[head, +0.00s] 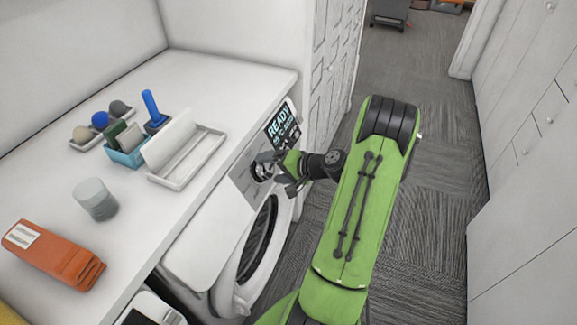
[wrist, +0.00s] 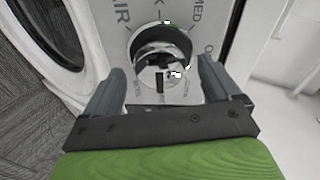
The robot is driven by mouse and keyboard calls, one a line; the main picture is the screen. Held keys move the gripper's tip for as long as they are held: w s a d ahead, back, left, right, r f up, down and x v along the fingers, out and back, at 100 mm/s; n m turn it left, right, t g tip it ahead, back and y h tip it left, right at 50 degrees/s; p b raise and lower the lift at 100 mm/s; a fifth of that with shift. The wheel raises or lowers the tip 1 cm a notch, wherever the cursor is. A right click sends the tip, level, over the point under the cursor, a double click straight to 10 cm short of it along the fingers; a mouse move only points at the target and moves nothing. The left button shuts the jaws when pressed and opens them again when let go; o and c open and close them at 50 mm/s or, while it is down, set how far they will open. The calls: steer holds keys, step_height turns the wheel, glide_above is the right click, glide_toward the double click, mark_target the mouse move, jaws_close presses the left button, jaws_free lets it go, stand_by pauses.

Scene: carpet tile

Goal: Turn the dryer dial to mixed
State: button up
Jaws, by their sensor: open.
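The dryer (head: 235,240) is a white front-loading machine under the counter. Its dial (wrist: 160,58) is a round silver knob on the control panel, with printed labels around it. One label ends in "IR", one reads "MED", others are partly cut off or too small to read. In the head view my gripper (head: 284,170) covers most of the dial. In the wrist view my gripper (wrist: 158,88) is open, with one finger to each side of the dial's lower part. I cannot tell whether the fingers touch it. A dark display (head: 283,128) reads "READY" and a second line.
White cabinets (head: 525,150) line the right side. The carpeted aisle (head: 430,110) between is clear.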

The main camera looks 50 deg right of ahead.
steer(key=p+v, duration=0.1)
steer(key=v, duration=1.3)
steer(key=shift+s+p, duration=0.2)
steer(key=shift+p, duration=0.1)
steer(key=shift+r, duration=0.1)
steer(key=w+a+r+n+g, duration=0.3)
steer(key=a+n, duration=0.1)
steer(key=a, duration=0.6)
steer(key=w+a+r+n+g, duration=0.2)
steer(key=a+r+n+g, duration=0.2)
steer(key=a, duration=0.6)
steer(key=s+a+r+n+h, duration=0.3)
steer(key=s+a, duration=0.6)
steer(key=s, duration=0.3)
step_height(320, 180, up, 2)
steer(key=shift+a+r+n+t, duration=0.15)
steer(key=shift+a+n+t, duration=0.2)
steer(key=shift+n, duration=0.55)
